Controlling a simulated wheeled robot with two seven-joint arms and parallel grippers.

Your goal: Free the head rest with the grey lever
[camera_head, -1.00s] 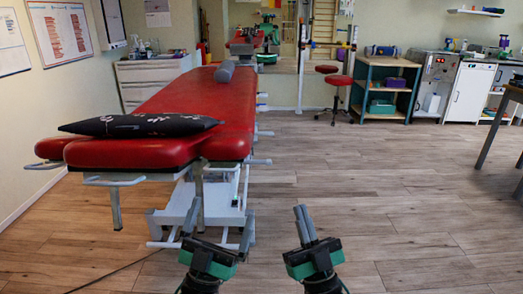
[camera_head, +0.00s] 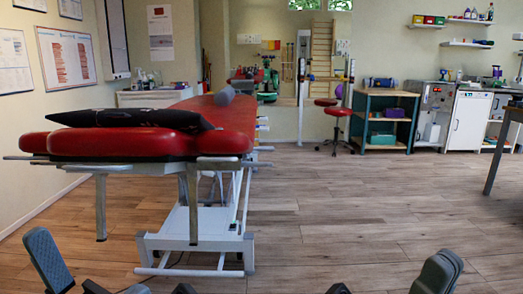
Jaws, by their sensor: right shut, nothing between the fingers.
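The red treatment table (camera_head: 215,112) stands at left of centre, its near end toward me. The near section (camera_head: 150,145) looks level; I cannot tell if it is the head rest. A grey bar (camera_head: 18,158) juts out left under this end, and another grey bar (camera_head: 240,163) shows at its right. I cannot tell which is the grey lever. My right gripper (camera_head: 437,272) shows at the bottom right edge, shut, empty and well apart from the table. A dark grey part of my left arm or gripper (camera_head: 48,262) shows at bottom left; its jaws are unclear.
A black pillow (camera_head: 130,119) lies on the near end and a grey roll (camera_head: 224,96) farther back. The white base frame (camera_head: 195,243) stands on the wood floor. A red stool (camera_head: 338,112) and shelf (camera_head: 385,118) stand at the back.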

